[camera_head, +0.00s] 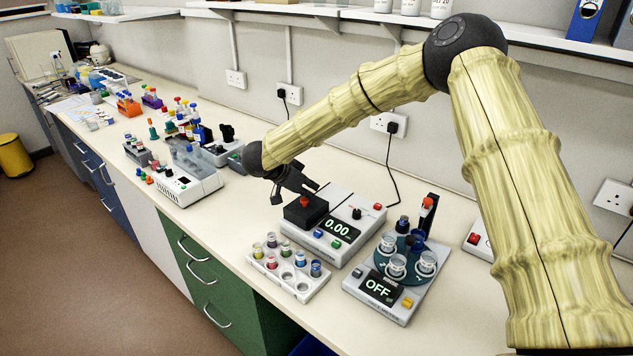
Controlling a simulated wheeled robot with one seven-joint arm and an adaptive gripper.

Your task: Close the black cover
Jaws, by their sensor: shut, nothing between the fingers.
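A black box-shaped cover (307,213) with a red knob (304,202) on top sits at the left side of a white device (347,216) whose display reads 0.00. Whether the cover is fully down or slightly raised is too small to tell. My dark gripper (298,190) is shut and empty, just above and behind the cover near the red knob. I cannot tell whether it touches the cover. The gripper and arm hide part of the device's back left edge.
A white rack of small vials (290,269) stands in front of the device. A machine reading OFF (385,290), with glass beakers and an upright black post, stands to the right. A white instrument (180,185) stands at left. A black cable hangs behind.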

